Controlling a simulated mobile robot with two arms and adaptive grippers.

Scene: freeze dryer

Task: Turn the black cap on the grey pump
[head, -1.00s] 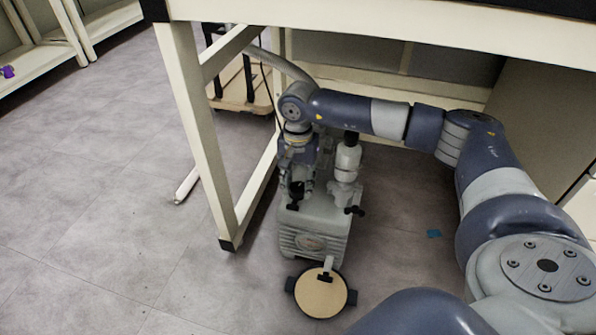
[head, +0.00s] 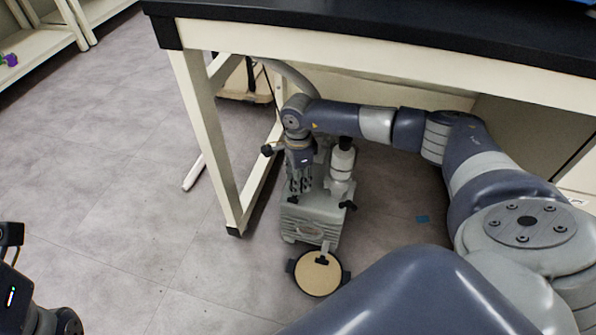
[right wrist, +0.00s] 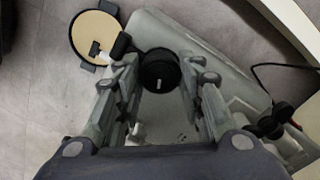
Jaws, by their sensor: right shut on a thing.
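The grey pump (head: 312,222) stands on the floor under the bench, with a pale cylinder (head: 342,165) on top. My right gripper (head: 299,190) points straight down over the left part of the pump. In the right wrist view the round black cap (right wrist: 158,72), with a small white mark on it, sits between the fingertips of my right gripper (right wrist: 160,66). In the head view the gripper hides the cap. Part of my left gripper (head: 14,265) shows at the lower left edge; its fingers cannot be made out.
The bench's black top (head: 380,35) lies over my right arm, and its pale leg (head: 207,140) stands left of the pump. A round tan disc with a dark rim (head: 318,275) is at the pump's front. A small black handle (head: 348,206) sticks out right. Floor at left is clear.

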